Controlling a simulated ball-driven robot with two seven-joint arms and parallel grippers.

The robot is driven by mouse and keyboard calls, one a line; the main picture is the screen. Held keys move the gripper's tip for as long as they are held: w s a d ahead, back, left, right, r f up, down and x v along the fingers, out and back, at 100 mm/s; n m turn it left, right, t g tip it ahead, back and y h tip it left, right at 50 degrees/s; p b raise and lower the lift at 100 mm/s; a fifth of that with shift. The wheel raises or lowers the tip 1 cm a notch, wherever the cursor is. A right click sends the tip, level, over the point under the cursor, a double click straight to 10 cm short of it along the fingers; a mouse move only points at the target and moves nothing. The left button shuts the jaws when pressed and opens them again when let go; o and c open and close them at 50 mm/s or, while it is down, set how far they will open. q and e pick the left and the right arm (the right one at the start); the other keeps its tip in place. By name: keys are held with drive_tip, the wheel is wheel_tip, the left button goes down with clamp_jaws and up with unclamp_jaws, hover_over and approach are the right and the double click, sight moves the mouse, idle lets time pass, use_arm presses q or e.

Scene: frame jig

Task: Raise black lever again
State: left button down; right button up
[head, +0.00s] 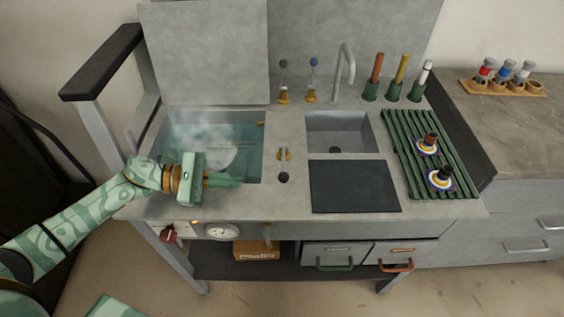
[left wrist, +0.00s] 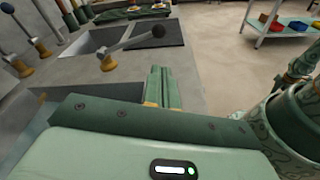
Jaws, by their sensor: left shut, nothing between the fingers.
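The black lever has a round black knob (head: 284,178) and an orange base on the counter between the water basin and the small sink. Its rod leans from the base toward the counter's front. In the left wrist view its knob (left wrist: 158,31) and rod show clear of my fingers. My left gripper (head: 238,181) is shut and empty, over the front right part of the water basin. It points right, toward the black knob, with a gap between them. Its closed fingers also show in the left wrist view (left wrist: 160,78). My right gripper is not in view.
The steaming water basin (head: 190,119) lies under my left gripper. Green-knobbed (head: 284,63) and blue-knobbed (head: 314,62) levers and a faucet (head: 346,58) stand behind. A dark plate (head: 353,187) lies right of the black knob, with a green rack (head: 405,150) beyond. A dial (head: 222,232) is on the front panel.

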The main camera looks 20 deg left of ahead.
sight(284, 162)
use_arm(q)
drive_tip(key=shift+w, duration=0.45)
drive_tip(key=shift+s+r, duration=0.1)
drive_tip(key=shift+s, duration=0.1)
drive_tip(key=x, duration=1)
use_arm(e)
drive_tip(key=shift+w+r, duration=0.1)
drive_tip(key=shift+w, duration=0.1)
use_arm(q)
drive_tip(key=shift+w+r+n, duration=0.1)
drive_tip(key=shift+r+n, duration=0.2)
drive_tip(key=shift+r, duration=0.05)
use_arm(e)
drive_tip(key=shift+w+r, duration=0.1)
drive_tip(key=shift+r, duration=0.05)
